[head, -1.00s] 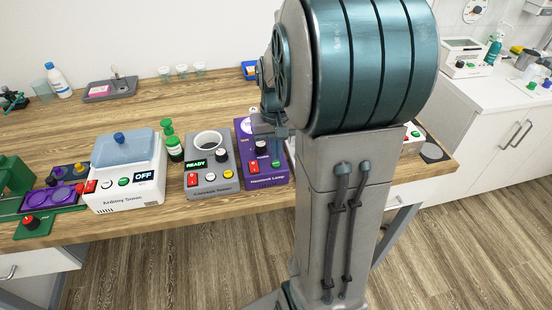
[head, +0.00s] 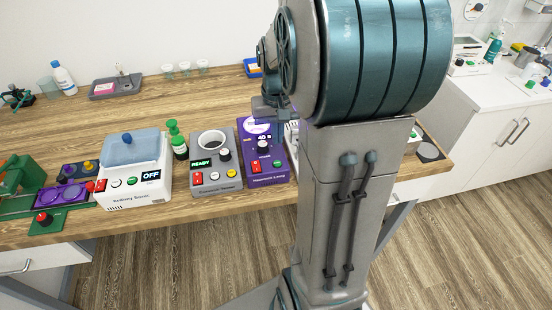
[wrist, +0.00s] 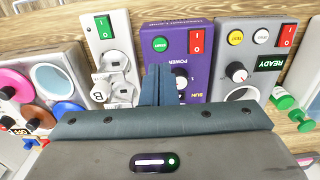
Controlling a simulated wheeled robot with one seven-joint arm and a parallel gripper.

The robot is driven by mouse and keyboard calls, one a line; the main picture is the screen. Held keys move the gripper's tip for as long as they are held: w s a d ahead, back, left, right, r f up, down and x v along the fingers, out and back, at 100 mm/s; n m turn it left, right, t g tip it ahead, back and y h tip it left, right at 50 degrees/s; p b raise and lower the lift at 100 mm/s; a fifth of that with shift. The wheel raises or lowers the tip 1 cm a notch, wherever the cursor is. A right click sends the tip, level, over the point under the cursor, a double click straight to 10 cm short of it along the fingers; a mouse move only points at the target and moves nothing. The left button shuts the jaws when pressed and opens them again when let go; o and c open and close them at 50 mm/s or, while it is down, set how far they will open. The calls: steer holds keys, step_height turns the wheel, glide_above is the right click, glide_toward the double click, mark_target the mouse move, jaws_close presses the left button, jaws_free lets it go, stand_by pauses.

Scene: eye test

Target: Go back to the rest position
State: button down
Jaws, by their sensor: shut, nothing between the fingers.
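My gripper (head: 270,110) is above the rear part of a purple lamp unit (head: 268,181) in the head view, apart from its front controls. In the wrist view my gripper's fingers (wrist: 158,84) are together with nothing between them. They point at the purple unit (wrist: 180,27) and hide part of its lower panel. In the head view, my large arm links hide what is just right of the purple unit.
A grey unit reading READY (head: 214,178), a green bottle (head: 177,143) and a white unit reading OFF (head: 133,185) stand left on the wooden bench (head: 150,103). In the wrist view, a white socketed box (wrist: 118,32) is left of the purple unit.

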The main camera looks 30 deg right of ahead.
steer(key=s+a+r+n+t, duration=0.3)
steer(key=s+a+r, duration=0.1)
steer(key=s+a, duration=0.8)
steer(key=shift+s, duration=0.45)
stand_by(6.3)
